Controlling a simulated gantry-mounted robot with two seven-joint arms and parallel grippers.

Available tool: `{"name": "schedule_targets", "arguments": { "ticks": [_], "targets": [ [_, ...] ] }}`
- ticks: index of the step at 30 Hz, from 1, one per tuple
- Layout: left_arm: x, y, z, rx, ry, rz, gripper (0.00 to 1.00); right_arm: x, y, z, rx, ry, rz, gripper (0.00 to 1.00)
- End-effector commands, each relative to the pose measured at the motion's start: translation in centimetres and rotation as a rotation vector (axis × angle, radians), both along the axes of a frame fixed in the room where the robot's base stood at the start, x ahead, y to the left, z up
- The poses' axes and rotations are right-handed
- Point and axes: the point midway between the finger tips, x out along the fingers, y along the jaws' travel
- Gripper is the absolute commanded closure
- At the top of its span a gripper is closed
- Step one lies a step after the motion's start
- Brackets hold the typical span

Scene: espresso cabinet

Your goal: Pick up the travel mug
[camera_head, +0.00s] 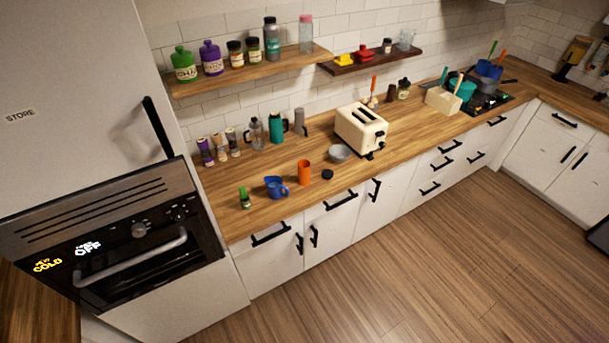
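No thing is marked as the travel mug, and I cannot tell for sure which it is. An orange tumbler (303,173) stands upright near the counter's front, with a small round black lid-like piece (327,174) beside it. A teal vessel with a dark handle (276,128) stands farther back by the wall. A grey cylinder with a dark handle (299,121) stands to its right. Blue cups (274,187) stand left of the orange tumbler. Neither of my grippers shows in this view.
The wooden counter (345,178) also holds a small green jar (245,199), a grey bowl (340,153), a cream toaster (361,128) and a clear vessel (256,134). Spice bottles (219,147) stand by the oven (120,240). Shelves (258,71) hang above the counter. The floor is clear.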

Motion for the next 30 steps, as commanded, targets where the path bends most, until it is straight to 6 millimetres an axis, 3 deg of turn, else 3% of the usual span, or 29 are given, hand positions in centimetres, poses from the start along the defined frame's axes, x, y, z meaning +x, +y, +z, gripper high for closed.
{"name": "schedule_targets", "arguments": {
  "ticks": [10, 20, 30],
  "targets": [
    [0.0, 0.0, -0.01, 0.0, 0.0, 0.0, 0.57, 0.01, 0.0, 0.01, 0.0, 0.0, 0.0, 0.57],
    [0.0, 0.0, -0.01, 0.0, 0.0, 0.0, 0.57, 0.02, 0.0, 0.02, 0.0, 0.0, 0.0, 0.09],
    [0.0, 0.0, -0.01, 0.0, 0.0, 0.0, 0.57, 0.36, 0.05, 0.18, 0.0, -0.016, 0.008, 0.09]
  ]
}}
